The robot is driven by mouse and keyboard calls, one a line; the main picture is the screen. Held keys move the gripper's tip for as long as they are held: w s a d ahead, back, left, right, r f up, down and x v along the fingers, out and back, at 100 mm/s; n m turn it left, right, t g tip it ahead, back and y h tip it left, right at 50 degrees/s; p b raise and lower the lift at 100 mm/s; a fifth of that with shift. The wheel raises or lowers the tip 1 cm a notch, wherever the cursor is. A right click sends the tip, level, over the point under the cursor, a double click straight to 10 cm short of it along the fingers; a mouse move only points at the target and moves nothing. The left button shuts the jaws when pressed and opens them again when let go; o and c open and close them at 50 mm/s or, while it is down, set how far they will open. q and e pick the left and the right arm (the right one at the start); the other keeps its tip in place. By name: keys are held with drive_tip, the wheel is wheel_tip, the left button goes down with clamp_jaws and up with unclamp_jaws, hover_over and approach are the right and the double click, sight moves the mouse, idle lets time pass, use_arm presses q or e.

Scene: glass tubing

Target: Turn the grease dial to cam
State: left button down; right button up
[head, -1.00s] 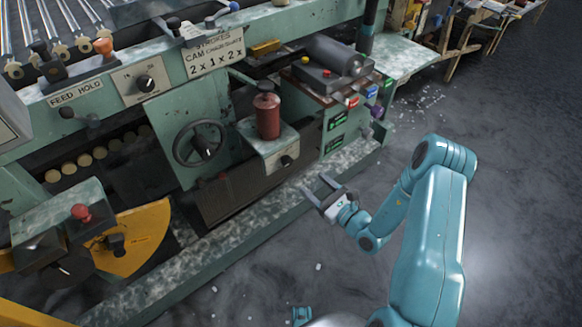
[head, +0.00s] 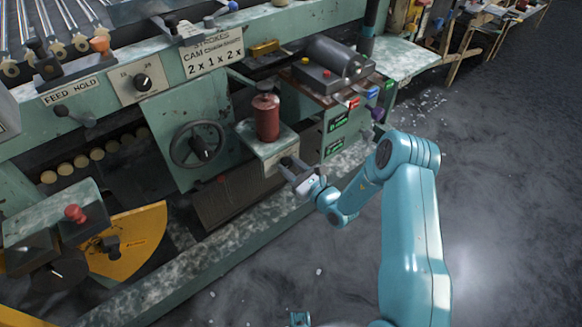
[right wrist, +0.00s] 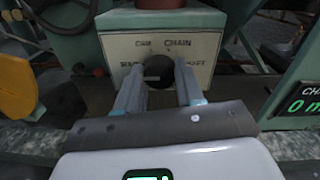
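The grease dial is a dark round knob (right wrist: 160,72) on the pale front plate (right wrist: 205,45) of a small box under a red canister (head: 266,118). The plate reads "CAM" at upper left and "CHAIN" at upper right, with partly covered words lower down. My right gripper (head: 288,166) is open in front of the plate. In the right wrist view its two fingers (right wrist: 160,85) stand on either side of the knob; I cannot tell whether they touch it. The knob's pointer is not clear. In the head view the gripper mostly hides the knob.
A black handwheel (head: 198,146) is left of the dial box. A green panel with lit displays (head: 337,122) is to its right. A pale machine rail (head: 215,258) runs below. The grey floor (head: 500,200) at right is open.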

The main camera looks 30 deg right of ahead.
drive_tip(key=c, duration=0.4)
drive_tip(key=shift+o, duration=0.2)
drive_tip(key=m+p, duration=0.1)
drive_tip(key=m, duration=0.4)
drive_tip(key=shift+m+p, duration=0.35)
drive_tip(key=shift+m, duration=0.05)
drive_tip(key=m+p, duration=0.1)
drive_tip(key=m, duration=0.4)
drive_tip(key=shift+m, duration=0.4)
drive_tip(key=shift+f+m, duration=0.1)
drive_tip(key=shift+m, duration=0.2)
drive_tip(key=o, duration=1)
drive_tip(key=shift+o, duration=0.2)
